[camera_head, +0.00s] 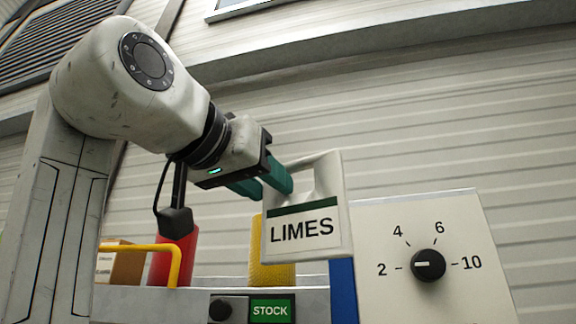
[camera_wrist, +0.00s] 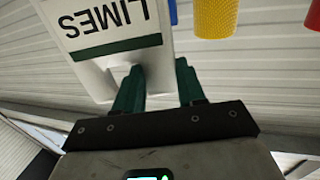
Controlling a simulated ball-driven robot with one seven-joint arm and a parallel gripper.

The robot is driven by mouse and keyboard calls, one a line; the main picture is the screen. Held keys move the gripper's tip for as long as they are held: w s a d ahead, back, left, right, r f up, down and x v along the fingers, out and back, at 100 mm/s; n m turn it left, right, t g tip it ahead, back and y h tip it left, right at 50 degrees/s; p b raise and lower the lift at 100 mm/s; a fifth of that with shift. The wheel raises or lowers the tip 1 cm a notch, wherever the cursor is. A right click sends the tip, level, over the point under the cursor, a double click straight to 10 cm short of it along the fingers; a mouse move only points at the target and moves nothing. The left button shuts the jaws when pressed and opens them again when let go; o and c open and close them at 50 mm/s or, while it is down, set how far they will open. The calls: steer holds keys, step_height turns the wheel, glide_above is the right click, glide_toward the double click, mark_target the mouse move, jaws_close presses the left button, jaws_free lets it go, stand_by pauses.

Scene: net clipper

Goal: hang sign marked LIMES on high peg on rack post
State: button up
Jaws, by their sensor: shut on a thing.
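The white sign marked LIMES (camera_head: 302,229) has a dark green band and a handle opening at its top. My gripper (camera_head: 270,186) has green fingers and is shut on the sign's upper left side, holding it up in the air, nearly upright. In the wrist view, the sign (camera_wrist: 100,75) shows upside down. There, one finger of my gripper (camera_wrist: 160,84) is at the handle opening and the other is beyond the sign's edge. A blue upright (camera_head: 343,290) shows below and behind the sign and may be the rack post. I cannot make out a high peg.
A pale panel with a black dial (camera_head: 428,265) stands to the right. A yellow cylinder (camera_head: 257,265) is partly behind the sign. A red container (camera_head: 175,258), a yellow bar (camera_head: 177,262) and a cardboard box (camera_head: 127,266) are at left. A green STOCK label (camera_head: 270,310) is below.

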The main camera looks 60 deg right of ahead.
mark_target(296, 167)
steer(key=s+r, duration=0.1)
steer(key=s, duration=0.1)
steer(key=s+r, duration=0.1)
steer(key=shift+s+d+r, duration=0.2)
steer(key=shift+s+r, duration=0.1)
steer(key=shift+s, duration=0.05)
steer(key=w+d+f+b, duration=0.1)
steer(key=w+d, duration=0.3)
steer(key=d, duration=0.6)
steer(key=shift+d+f, duration=0.25)
steer(key=shift+f, duration=0.4)
stand_by(0.5)
stand_by(0.5)
steer(key=o, duration=1.2)
steer(key=shift+s, duration=0.1)
steer(key=a+b, duration=0.2)
steer(key=a, duration=0.8)
steer(key=shift+s+a, duration=0.3)
steer(key=shift+a, duration=0.1)
